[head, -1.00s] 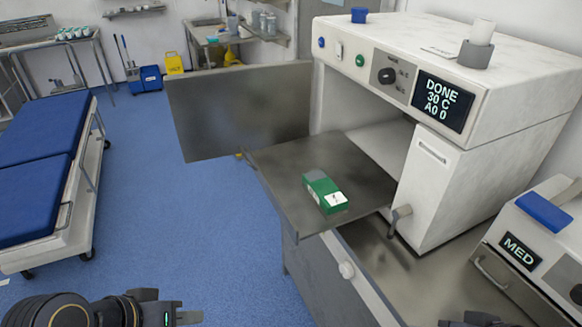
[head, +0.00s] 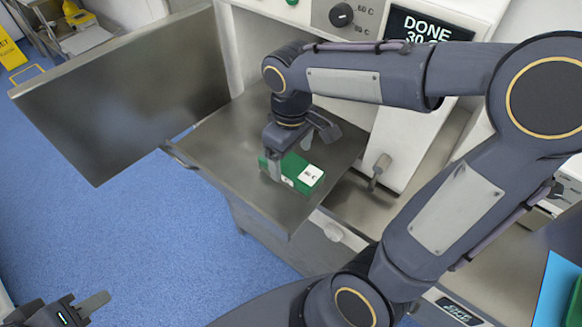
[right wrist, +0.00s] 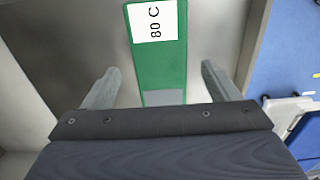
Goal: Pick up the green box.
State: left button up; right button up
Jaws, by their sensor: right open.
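The green box (head: 304,172) with a white label lies flat on the pulled-out metal shelf (head: 225,185) of the white machine. In the right wrist view the green box (right wrist: 158,65) shows its label "80 C" and a grey end patch. My right gripper (head: 290,158) is open, with one finger on each side of the box's near end. In the right wrist view the right gripper's fingers (right wrist: 160,85) stand apart from the box with gaps on both sides. My left gripper (head: 92,302) is at the lower left, far from the box; its jaw opening is unclear.
The white machine (head: 300,12) with a "DONE" display stands behind the shelf. Its open metal door (head: 130,90) stands to the left. A lever handle (head: 379,168) is right of the shelf. Blue floor (head: 130,235) lies open at left.

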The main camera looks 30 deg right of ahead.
aim_at(291, 164)
notch_tip(291, 164, down, 4)
jog(key=shift+f, duration=0.25)
jog(key=shift+c, duration=0.3)
jog(key=c, duration=1.2)
